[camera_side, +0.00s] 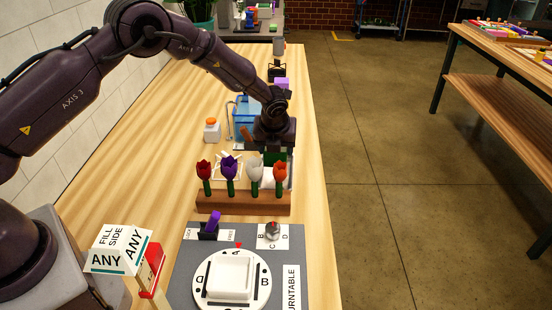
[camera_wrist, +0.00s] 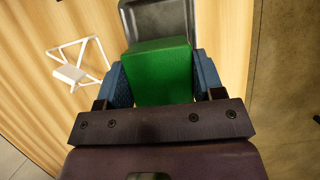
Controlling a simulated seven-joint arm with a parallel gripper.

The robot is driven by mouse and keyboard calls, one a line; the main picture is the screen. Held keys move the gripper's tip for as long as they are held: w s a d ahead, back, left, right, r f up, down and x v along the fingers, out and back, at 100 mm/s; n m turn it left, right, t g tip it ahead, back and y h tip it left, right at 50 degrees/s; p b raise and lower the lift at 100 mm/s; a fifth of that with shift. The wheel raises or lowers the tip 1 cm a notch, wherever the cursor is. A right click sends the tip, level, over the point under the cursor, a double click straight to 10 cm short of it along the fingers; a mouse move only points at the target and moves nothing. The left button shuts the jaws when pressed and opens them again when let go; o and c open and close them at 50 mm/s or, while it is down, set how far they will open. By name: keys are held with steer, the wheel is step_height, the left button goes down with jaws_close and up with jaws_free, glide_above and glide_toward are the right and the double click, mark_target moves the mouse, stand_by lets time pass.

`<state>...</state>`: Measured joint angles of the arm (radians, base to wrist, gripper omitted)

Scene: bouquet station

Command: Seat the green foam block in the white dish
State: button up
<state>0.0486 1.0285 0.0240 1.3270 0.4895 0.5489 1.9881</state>
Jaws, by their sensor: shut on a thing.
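The green foam block (camera_wrist: 158,72) is between the two blue fingers of my gripper (camera_wrist: 163,85) in the wrist view, and the fingers are shut on it. In the side view my gripper (camera_side: 274,150) is behind the row of flowers, and the block (camera_side: 275,157) shows only in part there. The white dish (camera_side: 230,278) is square and sits on the round white turntable (camera_side: 204,295) at the near end of the table. The dish looks empty. The gripper is well beyond the dish, toward the far end.
A wooden rack (camera_side: 243,203) with red, purple, white and orange tulips stands between my gripper and the turntable. A grey tray (camera_wrist: 158,20) lies beyond the block. A white frame (camera_wrist: 82,62) lies left of it. A blue bin (camera_side: 243,117) and a bottle (camera_side: 211,130) stand nearby.

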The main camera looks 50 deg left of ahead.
step_height(320, 180, up, 17)
steer(key=s+d+m+g+h, duration=0.3)
steer(key=s+d+m, duration=0.6)
steer(key=s+m, duration=0.7)
steer(key=s+d+m+g+h, duration=0.35)
steer(key=s+d+m, duration=0.7)
steer(key=m, duration=0.95)
steer(key=shift+n, duration=0.3)
steer(key=shift+s+a+f, duration=0.2)
steer(key=shift+s+f, duration=0.1)
steer(key=shift+f, duration=2.45)
steer(key=shift+s+a+f, duration=0.25)
steer(key=shift+s+f, duration=0.05)
steer(key=shift+f, duration=2.45)
steer(key=shift+s+a+f, duration=0.2)
steer(key=shift+s+f, duration=0.1)
steer(key=shift+f, duration=2.45)
steer(key=shift+f, duration=0.1)
